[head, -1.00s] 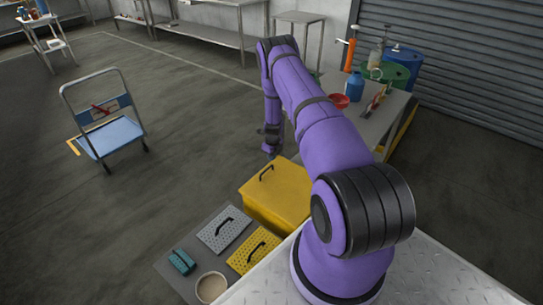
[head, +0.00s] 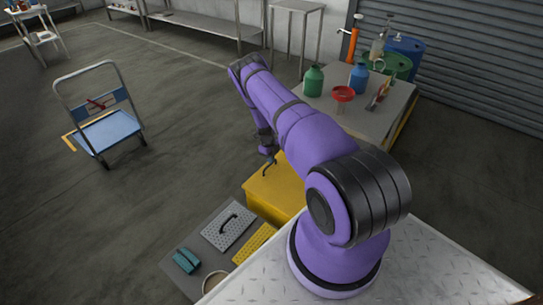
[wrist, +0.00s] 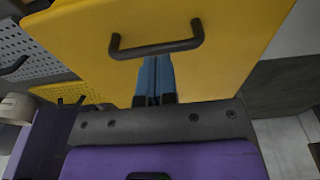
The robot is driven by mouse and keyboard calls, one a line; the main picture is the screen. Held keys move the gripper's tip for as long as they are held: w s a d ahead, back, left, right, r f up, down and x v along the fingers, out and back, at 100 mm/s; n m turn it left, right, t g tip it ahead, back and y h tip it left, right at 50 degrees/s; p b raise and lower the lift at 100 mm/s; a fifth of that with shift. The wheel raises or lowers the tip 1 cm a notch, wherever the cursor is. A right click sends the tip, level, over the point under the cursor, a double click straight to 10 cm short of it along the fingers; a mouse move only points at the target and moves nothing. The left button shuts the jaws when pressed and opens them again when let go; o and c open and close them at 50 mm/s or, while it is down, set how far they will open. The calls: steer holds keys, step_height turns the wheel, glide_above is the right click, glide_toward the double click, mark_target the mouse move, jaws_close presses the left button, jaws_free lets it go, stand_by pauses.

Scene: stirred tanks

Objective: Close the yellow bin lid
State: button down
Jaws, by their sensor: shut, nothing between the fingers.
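The yellow bin (head: 262,203) stands on the floor beside my base, in the lower middle of the head view. Its yellow lid (head: 283,183) looks flat on top of it, with no gap that I can make out; my arm covers its right part. In the wrist view the lid (wrist: 225,40) fills the upper middle, with its black bar handle (wrist: 155,48). My gripper (wrist: 154,62) is shut and empty, its blue fingers over the lid with their tips close to the handle. I cannot tell whether they touch it. In the head view my gripper (head: 268,166) is above the lid.
A bench (head: 330,115) with bottles stands behind. A blue trolley (head: 110,130) stands far left, with clear floor between.

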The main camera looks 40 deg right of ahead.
steer(key=shift+w+a+f, duration=0.1)
steer(key=shift+w+f, duration=0.15)
steer(key=shift+f, duration=0.75)
steer(key=shift+a+f, duration=0.1)
steer(key=shift+a, duration=0.1)
steer(key=shift+w+r, duration=0.2)
steer(key=shift+r, duration=0.4)
step_height(320, 180, up, 10)
steer(key=w, duration=0.1)
steer(key=shift+d+r, duration=0.15)
steer(key=shift+d, duration=0.05)
